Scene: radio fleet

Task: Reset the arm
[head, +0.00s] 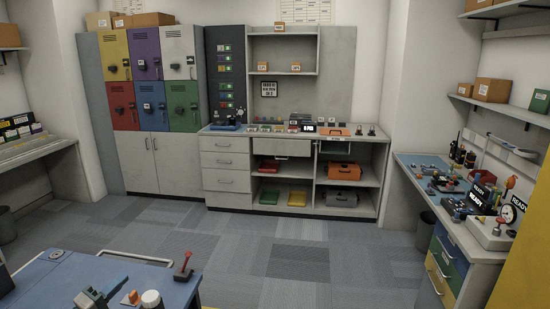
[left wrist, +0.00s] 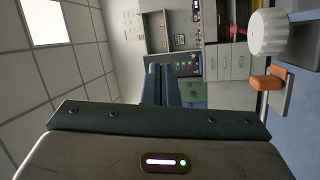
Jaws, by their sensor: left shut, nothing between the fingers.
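My left gripper (head: 108,289) is at the bottom left of the head view, over the blue-topped table (head: 55,277). Its dark blue fingers also show in the left wrist view (left wrist: 161,72), pressed together with nothing between them. An orange piece (left wrist: 265,84) and a white ribbed knob (left wrist: 270,32) stand to the right of the fingers in that view, apart from them. My right gripper is not in view.
A red-handled lever (head: 183,266) stands near the table's right edge. Coloured lockers (head: 150,90) and a grey shelf unit (head: 228,160) line the far wall. A cluttered workbench (head: 410,165) stands at the right. The carpet (head: 300,250) between is clear.

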